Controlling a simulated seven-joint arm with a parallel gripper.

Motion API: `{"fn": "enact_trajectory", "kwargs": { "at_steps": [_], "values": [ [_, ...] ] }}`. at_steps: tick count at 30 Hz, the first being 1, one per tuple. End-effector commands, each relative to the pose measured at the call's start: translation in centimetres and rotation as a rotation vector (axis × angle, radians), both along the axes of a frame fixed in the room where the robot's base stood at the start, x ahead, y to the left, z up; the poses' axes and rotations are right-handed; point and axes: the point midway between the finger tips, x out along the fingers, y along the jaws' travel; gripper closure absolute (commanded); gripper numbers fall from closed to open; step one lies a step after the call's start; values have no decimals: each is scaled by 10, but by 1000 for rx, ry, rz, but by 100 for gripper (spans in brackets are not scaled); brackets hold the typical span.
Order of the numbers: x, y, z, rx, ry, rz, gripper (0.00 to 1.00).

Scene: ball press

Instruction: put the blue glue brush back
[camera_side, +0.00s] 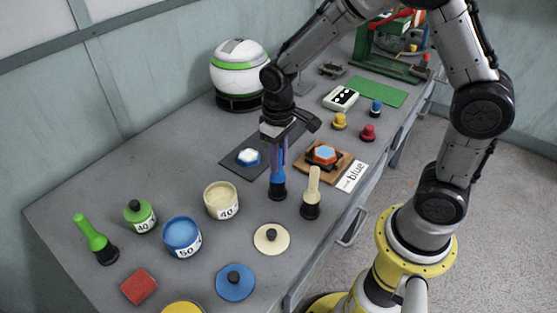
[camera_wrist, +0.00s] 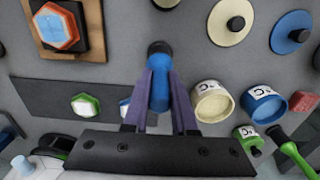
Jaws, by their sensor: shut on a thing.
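The blue glue brush (camera_side: 278,181) has a blue handle above a black base, and stands about upright in the side view. My gripper (camera_side: 278,162) points down from above, with its purple fingers shut on the blue handle. In the wrist view the brush (camera_wrist: 158,92) sits between the two fingers (camera_wrist: 159,105), its black end beyond the fingertips. I cannot tell whether the black base touches the table. The open blue glue pot (camera_side: 181,238) stands to the left, and its blue lid (camera_side: 235,284) lies on the table in front.
A cream brush (camera_side: 312,195) stands close right of the blue brush. An open cream pot (camera_side: 222,203) is to its left. A dark mat (camera_side: 232,168) and wooden board (camera_side: 340,167) lie behind. A green brush (camera_side: 92,236) and red block (camera_side: 139,287) are at left.

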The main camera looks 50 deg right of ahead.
Motion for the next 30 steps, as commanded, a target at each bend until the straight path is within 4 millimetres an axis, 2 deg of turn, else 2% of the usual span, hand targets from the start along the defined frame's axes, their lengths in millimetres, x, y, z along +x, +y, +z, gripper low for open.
{"fn": "enact_trajectory", "kwargs": {
  "at_steps": [12,13,17,26,30],
  "values": [
    [0,0,-6,0,-1,0,100],
    [0,0,-6,0,-1,0,69],
    [0,0,-6,0,-1,0,46],
    [0,0,-5,0,-2,0,45],
    [1,0,5,1,-5,0,45]
  ]
}}
